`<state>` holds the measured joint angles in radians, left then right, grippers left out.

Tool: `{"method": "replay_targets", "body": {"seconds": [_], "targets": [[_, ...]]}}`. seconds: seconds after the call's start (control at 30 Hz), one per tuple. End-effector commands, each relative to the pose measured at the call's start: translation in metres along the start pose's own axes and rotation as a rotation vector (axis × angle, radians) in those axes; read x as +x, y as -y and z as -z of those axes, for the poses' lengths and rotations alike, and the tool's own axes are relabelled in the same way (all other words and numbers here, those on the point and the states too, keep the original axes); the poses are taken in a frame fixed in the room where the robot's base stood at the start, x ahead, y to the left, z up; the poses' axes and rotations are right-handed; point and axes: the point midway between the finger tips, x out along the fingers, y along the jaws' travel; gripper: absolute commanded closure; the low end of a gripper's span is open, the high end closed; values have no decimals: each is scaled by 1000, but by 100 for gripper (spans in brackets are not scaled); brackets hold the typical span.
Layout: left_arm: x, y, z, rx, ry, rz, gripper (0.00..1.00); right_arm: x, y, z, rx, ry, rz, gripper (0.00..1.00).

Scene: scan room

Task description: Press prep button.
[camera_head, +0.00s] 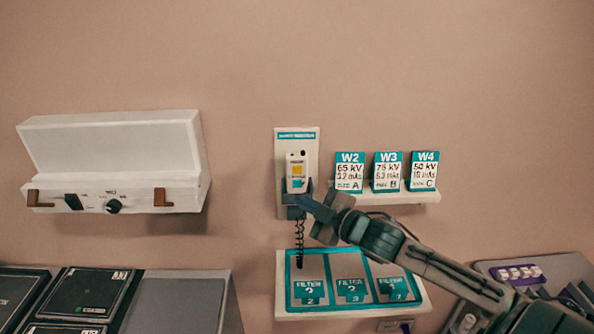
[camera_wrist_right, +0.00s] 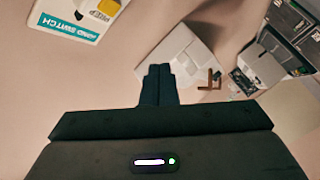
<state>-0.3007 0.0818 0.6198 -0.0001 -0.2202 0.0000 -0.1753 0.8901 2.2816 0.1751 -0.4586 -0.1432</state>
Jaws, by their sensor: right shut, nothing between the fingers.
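The hand switch (camera_head: 297,160) is a white handset with a yellow button (camera_head: 297,171), hanging on a white wall plate (camera_head: 283,150) with a teal label. A dark coiled cord hangs below it. My right gripper (camera_head: 303,203) is shut and empty, its tips at the handset's lower end in the head view. Whether they touch it I cannot tell. In the right wrist view the shut fingers (camera_wrist_right: 158,74) point into free space, and the plate (camera_wrist_right: 72,28) with part of the handset shows at the upper left. My left gripper is not in view.
Cards W2 (camera_head: 349,171), W3 (camera_head: 387,171) and W4 (camera_head: 423,170) stand on a shelf right of the plate. A filter tray (camera_head: 282,300) lies below. A white wall box (camera_head: 115,150) with brown hooks is left. Consoles stand at both lower sides.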

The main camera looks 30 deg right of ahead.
Motion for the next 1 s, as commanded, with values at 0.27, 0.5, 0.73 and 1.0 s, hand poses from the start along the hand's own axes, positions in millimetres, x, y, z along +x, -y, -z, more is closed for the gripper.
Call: {"method": "replay_targets", "body": {"seconds": [0.27, 0.5, 0.73, 1.0], "targets": [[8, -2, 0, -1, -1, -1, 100, 6, -2, -7, 0, 2, -2, 100], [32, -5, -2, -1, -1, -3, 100, 28, -17, -24, 0, 3, -5, 100], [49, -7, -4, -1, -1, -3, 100, 49, -34, -39, 1, 3, -4, 100], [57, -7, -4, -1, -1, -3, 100, 61, -44, -46, 1, 2, -1, 100]]}}
